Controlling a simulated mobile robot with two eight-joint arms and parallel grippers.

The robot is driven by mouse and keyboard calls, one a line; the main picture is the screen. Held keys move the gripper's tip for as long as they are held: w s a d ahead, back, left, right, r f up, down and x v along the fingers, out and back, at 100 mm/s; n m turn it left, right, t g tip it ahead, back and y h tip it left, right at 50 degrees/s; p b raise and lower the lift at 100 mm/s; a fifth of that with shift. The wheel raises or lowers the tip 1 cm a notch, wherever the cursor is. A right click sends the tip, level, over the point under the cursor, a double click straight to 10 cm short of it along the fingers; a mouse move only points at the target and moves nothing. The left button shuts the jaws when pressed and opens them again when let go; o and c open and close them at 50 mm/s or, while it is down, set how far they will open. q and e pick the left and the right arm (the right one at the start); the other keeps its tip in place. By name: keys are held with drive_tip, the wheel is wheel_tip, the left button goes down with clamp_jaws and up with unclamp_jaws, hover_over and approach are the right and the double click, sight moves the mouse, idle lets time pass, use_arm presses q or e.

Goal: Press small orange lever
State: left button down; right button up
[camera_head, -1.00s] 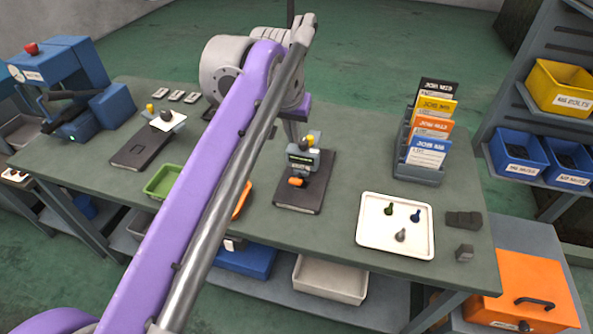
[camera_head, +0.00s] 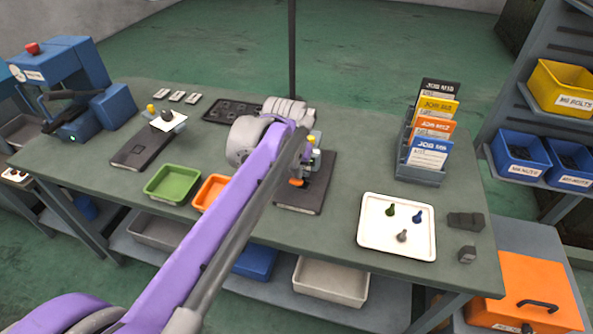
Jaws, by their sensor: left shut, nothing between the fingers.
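The small orange lever (camera_head: 297,183) sits low on the front of a small press on a dark base plate (camera_head: 312,196), in the middle of the bench. The press (camera_head: 315,160) also has a yellow cap, and my left arm covers its left part. My left gripper (camera_head: 302,160) is at the end of this arm, at the press just above the lever. It is shut and empty, and its fingers are mostly hidden. I cannot tell whether it touches the lever. My right gripper is not in view.
A green tray (camera_head: 173,184) and an orange tray (camera_head: 210,193) lie left of the press. A white tray (camera_head: 370,240) with screws and a card rack (camera_head: 420,172) stand right. A blue machine (camera_head: 70,85) is far left. Bench between press and white tray is clear.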

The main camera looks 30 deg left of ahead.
sight(295, 184)
use_arm(q)
drive_tip(key=shift+s+d+f+t, duration=0.1)
drive_tip(key=shift+s+f+t, duration=0.2)
drive_tip(key=shift+t, duration=0.3)
idle(0.4)
drive_tip(key=shift+s+d+f+t+y+b, duration=0.15)
drive_tip(key=shift+s+f+t+y+b, duration=0.5)
drive_tip(key=shift+t, duration=0.65)
drive_tip(key=f+t+b, duration=0.1)
drive_tip(key=t, duration=0.1)
drive_tip(key=f+t+b, duration=0.1)
drive_tip(key=shift+s+d+f+t+y, duration=0.15)
drive_tip(key=shift+s+t+y, duration=0.1)
drive_tip(key=shift+s+t, duration=0.15)
drive_tip(key=shift+r+p, duration=0.75)
